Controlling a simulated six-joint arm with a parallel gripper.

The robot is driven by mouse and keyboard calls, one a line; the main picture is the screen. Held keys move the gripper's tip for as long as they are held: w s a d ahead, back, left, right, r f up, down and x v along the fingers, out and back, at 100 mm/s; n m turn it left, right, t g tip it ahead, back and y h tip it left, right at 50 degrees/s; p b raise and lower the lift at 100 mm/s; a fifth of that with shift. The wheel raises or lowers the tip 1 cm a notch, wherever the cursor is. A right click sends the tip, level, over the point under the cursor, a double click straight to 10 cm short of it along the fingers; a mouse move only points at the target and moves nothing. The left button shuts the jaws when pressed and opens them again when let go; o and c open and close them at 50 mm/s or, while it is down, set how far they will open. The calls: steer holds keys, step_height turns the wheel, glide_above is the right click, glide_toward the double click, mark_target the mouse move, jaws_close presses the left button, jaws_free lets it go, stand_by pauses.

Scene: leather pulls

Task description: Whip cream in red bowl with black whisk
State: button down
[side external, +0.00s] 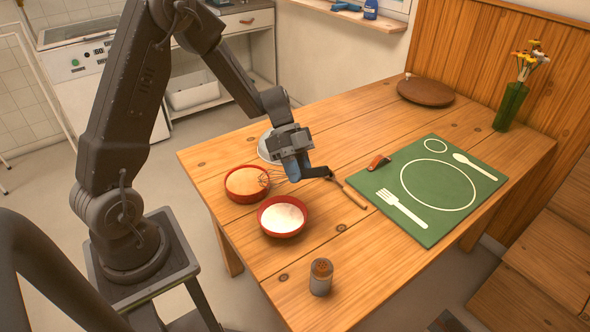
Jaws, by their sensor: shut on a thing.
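My gripper (293,170) is shut on the black whisk (318,172), which lies roughly level in its grip. The black handle sticks out to the right and the wire loops (268,178) point left. The loops show at the right rim of a red bowl with light orange contents (238,196); whether they touch it, I cannot tell. A second red bowl (265,226), holding white cream (282,217), stands in front of it, below my gripper in the picture. The whisk's middle is hidden by my gripper.
A pale round dish (264,150) is partly hidden behind my gripper. A thin wooden stick (350,194), a shaker (321,277), a red-brown item (378,162) and a green placemat (470,190) lie to the right. The table (400,285) is clear at front right.

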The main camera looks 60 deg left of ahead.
steer(key=d+r+h, duration=0.1)
steer(key=r+h, duration=0.1)
steer(key=r, duration=0.1)
steer(key=d+r+n+h, duration=0.1)
steer(key=r+h, duration=0.1)
steer(key=w+d+r+h, duration=0.1)
steer(key=r+h, duration=0.1)
steer(key=r, duration=0.1)
steer(key=shift+r+t+h, duration=0.3)
steer(key=shift+w+d+f, duration=0.15)
steer(key=shift+d+f, duration=0.05)
steer(key=shift+f, duration=0.6)
steer(key=shift+w+d+f, duration=0.15)
steer(key=shift+w+f, duration=0.05)
steer(key=shift+f, duration=0.55)
steer(key=shift+w+d+f, duration=0.15)
steer(key=shift+d+f, duration=0.05)
steer(key=shift+f, duration=0.6)
steer(key=shift+s+a+f, duration=0.25)
steer(key=shift+f, duration=0.6)
steer(key=shift+s+a+f, duration=0.3)
steer(key=shift+f, duration=0.5)
steer(key=shift+s+a+f, duration=0.25)
steer(key=shift+f, duration=0.6)
